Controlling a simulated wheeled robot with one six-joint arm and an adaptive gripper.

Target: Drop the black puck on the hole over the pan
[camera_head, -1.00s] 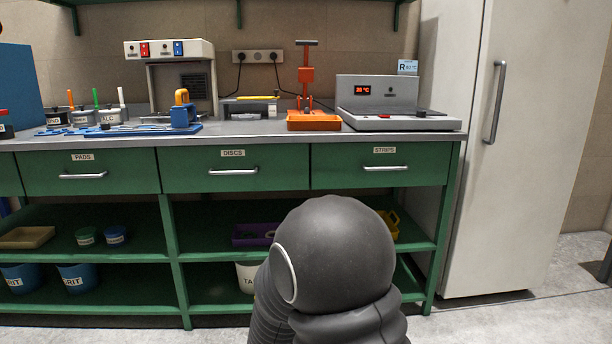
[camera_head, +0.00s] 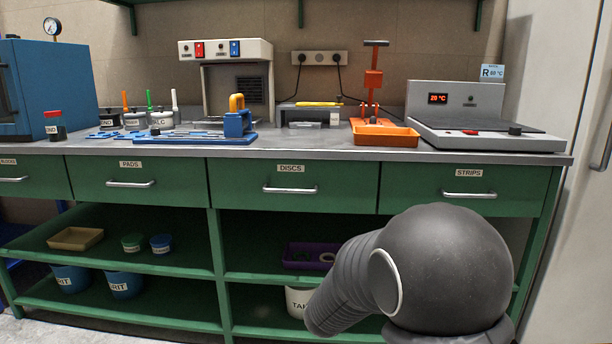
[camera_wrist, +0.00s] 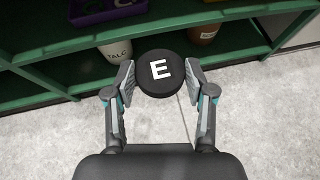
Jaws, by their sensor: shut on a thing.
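My gripper (camera_wrist: 160,78) is shut on a black puck (camera_wrist: 158,84) with a white letter E, held between its two fingers in the wrist view. Pale floor and the green lower shelf show behind it. The gripper and puck are out of the head view. On the bench in the head view stands an orange upright tool (camera_head: 373,82) with an orange pan (camera_head: 385,138) at its foot. A hole over the pan cannot be made out from here.
A grey heater unit (camera_head: 470,100) stands right of the pan, and a blue tray (camera_head: 190,141) with a blue tool lies to the left. Green drawers (camera_head: 291,197) front the bench (camera_head: 320,155). Lower shelves hold a purple tray (camera_head: 297,256) and a white talc bucket (camera_head: 296,300).

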